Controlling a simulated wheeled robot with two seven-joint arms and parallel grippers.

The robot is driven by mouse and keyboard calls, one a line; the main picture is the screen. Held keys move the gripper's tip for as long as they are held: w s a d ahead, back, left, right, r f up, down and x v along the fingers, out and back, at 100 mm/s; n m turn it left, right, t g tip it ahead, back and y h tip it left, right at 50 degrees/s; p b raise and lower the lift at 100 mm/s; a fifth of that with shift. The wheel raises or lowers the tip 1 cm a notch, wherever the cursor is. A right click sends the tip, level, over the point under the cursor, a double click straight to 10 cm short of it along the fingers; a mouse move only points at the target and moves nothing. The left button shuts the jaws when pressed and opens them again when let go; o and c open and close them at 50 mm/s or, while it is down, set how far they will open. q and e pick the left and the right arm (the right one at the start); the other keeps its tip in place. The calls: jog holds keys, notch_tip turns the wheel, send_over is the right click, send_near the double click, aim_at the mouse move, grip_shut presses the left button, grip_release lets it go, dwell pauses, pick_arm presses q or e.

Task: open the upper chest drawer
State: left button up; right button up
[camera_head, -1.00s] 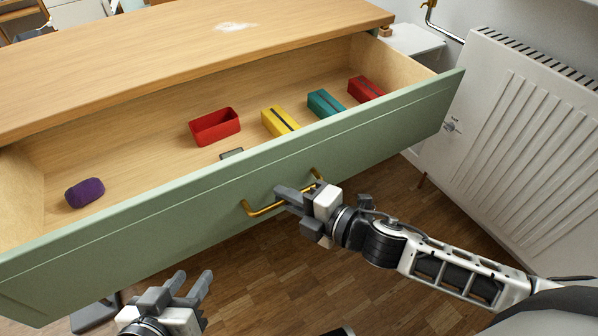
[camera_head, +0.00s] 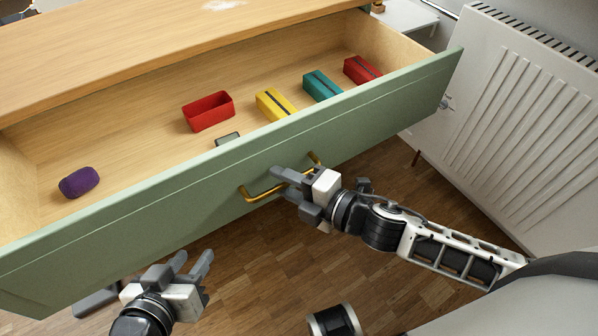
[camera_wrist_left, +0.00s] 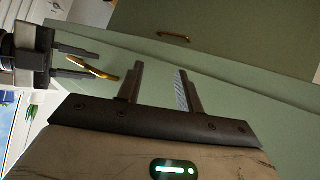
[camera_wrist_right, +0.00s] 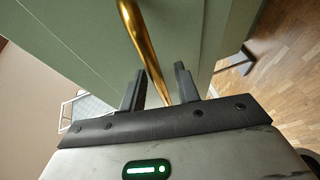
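The green-fronted upper drawer (camera_head: 190,203) stands far out from the wooden chest (camera_head: 150,60). Its brass handle (camera_head: 262,195) is on the outer face and also shows in the right wrist view (camera_wrist_right: 142,40). My right gripper (camera_head: 285,185) is at the handle, with its fingers apart on either side of the bar. The right wrist view shows the bar between the fingers (camera_wrist_right: 160,85), with gaps visible. My left gripper (camera_head: 195,265) is open and empty, in front of the drawer face at lower left, apart from it; its spread fingers show in the left wrist view (camera_wrist_left: 158,85).
Inside the drawer lie a purple object (camera_head: 79,182), a red open box (camera_head: 208,111), a dark flat item (camera_head: 227,139), and yellow (camera_head: 274,104), teal (camera_head: 322,86) and red (camera_head: 361,69) blocks. A white radiator (camera_head: 525,125) stands at right. Wooden floor (camera_head: 270,255) shows below.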

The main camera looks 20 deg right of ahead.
pick_arm(q)
jog(key=shift+s+a+f+g+p, duration=0.2)
jog(key=shift+f+p, duration=0.15)
jog(key=shift+p, duration=0.15)
jog(key=shift+s+a+f+g+p, duration=0.1)
jog(key=shift+f+g+p, duration=0.15)
jog(key=shift+p, duration=0.2)
pick_arm(e)
jog(key=v, duration=1.6)
pick_arm(q)
jog(key=shift+w, duration=0.1)
